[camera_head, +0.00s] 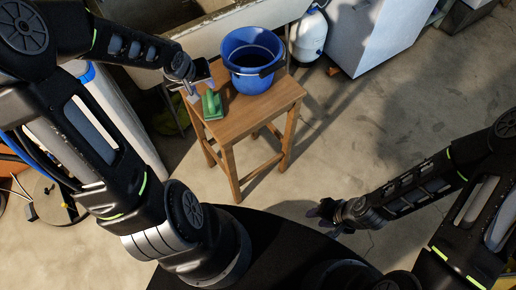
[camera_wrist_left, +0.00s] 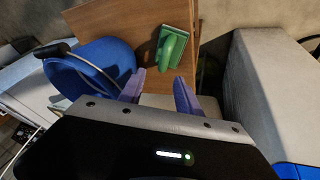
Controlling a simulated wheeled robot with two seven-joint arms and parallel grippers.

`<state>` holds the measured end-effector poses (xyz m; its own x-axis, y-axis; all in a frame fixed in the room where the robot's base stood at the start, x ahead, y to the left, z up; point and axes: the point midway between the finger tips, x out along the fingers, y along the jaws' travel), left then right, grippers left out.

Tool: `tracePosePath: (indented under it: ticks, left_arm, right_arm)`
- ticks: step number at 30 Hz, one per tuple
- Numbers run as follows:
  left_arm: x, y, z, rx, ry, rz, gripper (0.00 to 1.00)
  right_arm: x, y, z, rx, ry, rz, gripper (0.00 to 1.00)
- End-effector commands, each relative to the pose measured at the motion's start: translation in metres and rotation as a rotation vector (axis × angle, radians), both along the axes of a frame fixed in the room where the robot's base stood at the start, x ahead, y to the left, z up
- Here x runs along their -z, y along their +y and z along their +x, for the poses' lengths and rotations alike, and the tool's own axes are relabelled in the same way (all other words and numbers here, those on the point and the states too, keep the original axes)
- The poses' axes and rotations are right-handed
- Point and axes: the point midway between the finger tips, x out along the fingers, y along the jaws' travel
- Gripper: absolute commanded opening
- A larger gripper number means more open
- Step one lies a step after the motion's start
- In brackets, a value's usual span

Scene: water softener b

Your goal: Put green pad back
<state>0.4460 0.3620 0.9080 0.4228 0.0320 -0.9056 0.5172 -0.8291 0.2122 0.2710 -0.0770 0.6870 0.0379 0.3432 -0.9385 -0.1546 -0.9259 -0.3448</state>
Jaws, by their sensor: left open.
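The green pad (camera_head: 212,105), with a raised handle, lies on the left part of the wooden stool's top (camera_head: 245,110). It also shows in the left wrist view (camera_wrist_left: 172,48), ahead of the fingers and near the stool's edge. My left gripper (camera_head: 190,88) is just above and to the left of the pad in the head view. Its two purple fingers (camera_wrist_left: 160,88) are apart with nothing between them. My right gripper (camera_head: 322,212) is at the lower right, away from the stool; its fingers are too small and dark to read.
A blue bucket (camera_head: 252,58) with a dark handle stands on the stool behind the pad, and shows in the left wrist view (camera_wrist_left: 90,72). A sink (camera_head: 205,38) is behind the stool. A white tank (camera_head: 308,38) stands at the back. The concrete floor at right is clear.

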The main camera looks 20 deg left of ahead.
Motion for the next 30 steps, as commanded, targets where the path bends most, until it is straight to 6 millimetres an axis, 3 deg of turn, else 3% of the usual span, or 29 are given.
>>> tracePosePath:
  ticks: [5, 8, 12, 15, 18, 21, 30]
  left_arm:
    - [0.05, -0.071, -0.002, 0.115, 0.039, -0.118, 0.4]
    - [0.093, -0.136, -0.018, 0.211, 0.082, -0.21, 0.4]
    - [0.152, -0.221, -0.067, 0.338, 0.165, -0.295, 0.4]
    - [0.185, -0.26, -0.112, 0.411, 0.23, -0.306, 0.4]
    - [0.207, -0.279, -0.149, 0.465, 0.282, -0.29, 0.4]
    - [0.218, -0.285, -0.17, 0.493, 0.313, -0.273, 0.4]
    - [0.221, -0.285, -0.176, 0.501, 0.319, -0.266, 0.4]
  right_arm:
    - [0.0, 0.0, 0.0, 0.0, 0.0, 0.0, 0.36]
    - [0.0, 0.0, 0.0, 0.0, 0.0, 0.0, 0.36]
    - [0.0, 0.0, 0.0, 0.0, 0.0, 0.0, 0.36]
    - [0.0, 0.0, 0.0, 0.0, 0.0, 0.0, 0.36]
    - [0.0, 0.0, 0.0, 0.0, 0.0, 0.0, 0.36]
    - [0.0, 0.0, 0.0, 0.0, 0.0, 0.0, 0.36]
    - [0.0, 0.0, 0.0, 0.0, 0.0, 0.0, 0.36]
